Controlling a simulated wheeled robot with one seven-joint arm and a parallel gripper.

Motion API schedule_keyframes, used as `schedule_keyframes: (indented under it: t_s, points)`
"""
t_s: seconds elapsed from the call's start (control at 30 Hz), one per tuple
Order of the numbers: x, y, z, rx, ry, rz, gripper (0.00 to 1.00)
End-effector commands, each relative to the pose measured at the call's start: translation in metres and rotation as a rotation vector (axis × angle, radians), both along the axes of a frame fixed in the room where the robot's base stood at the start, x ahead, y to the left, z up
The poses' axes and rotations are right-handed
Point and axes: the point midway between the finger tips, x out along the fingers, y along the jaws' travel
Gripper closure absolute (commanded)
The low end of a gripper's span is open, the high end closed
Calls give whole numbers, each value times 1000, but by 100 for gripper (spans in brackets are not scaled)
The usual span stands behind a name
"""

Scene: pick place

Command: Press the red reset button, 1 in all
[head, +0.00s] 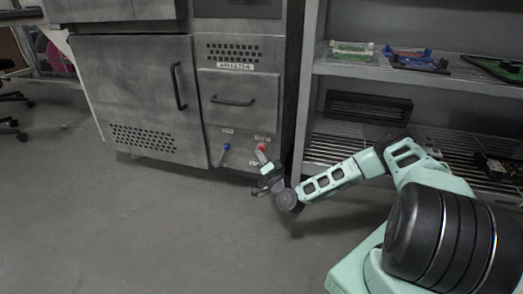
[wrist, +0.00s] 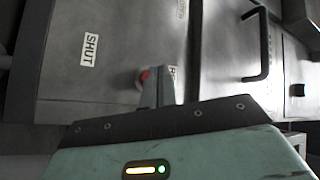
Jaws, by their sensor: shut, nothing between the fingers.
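The red reset button (head: 262,147) is low on the front of the grey metal machine, below the drawer. My gripper (head: 262,157) is shut and empty, with its fingertips right at the button. In the wrist view the closed fingers (wrist: 157,85) point at the panel, and part of the red button (wrist: 145,75) shows at their tips. The fingers cover the rest of it. I cannot tell whether the tips touch the button or whether it is pushed in.
A blue-topped knob (head: 225,147) sits left of the button on the same machine. A drawer handle (head: 232,101) is above. A metal shelf (head: 390,72) with small parts stands at right. The floor (head: 130,220) at left is clear.

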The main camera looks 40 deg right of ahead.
Motion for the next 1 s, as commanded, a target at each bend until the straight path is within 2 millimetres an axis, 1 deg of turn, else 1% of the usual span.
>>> schedule_keyframes:
  t_s: [0.67,1.0]
  points:
    - [0,0,0,0,0,0,100]
    - [5,-7,0,-1,-1,0,100]
